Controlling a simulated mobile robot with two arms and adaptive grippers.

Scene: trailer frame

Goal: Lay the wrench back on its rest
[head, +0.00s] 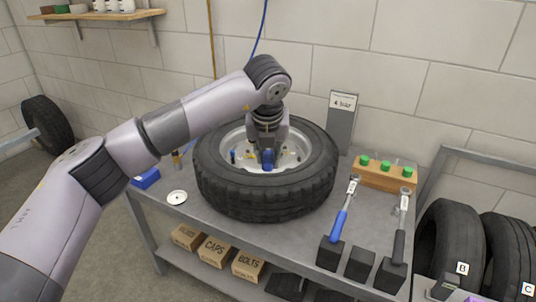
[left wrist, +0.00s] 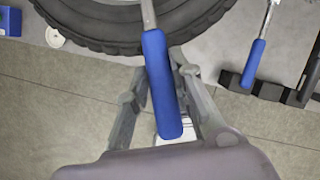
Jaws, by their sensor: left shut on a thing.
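My left gripper (head: 267,160) is shut on a blue-handled wrench (left wrist: 160,85), above the middle of the tyre in the head view. In the left wrist view the blue handle lies between the fingers of the gripper (left wrist: 165,100), with its metal shaft running up out of frame. The head view shows only a bit of the blue handle; the wrench's head is hidden. Black rest blocks stand at the bench's front right. A blue-handled wrench (head: 340,226) lies at the left block and a dark-handled one (head: 399,240) at the right block. The middle block (head: 360,264) is bare. My right gripper is not in view.
The tyre (head: 235,193) lies flat on the grey bench (head: 290,233). A wooden rack (head: 385,178) with green caps and a "4 bar" sign (head: 342,120) stand behind the wrenches. A white disc (head: 176,197) lies at left. Tyres (head: 450,235) stand at right.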

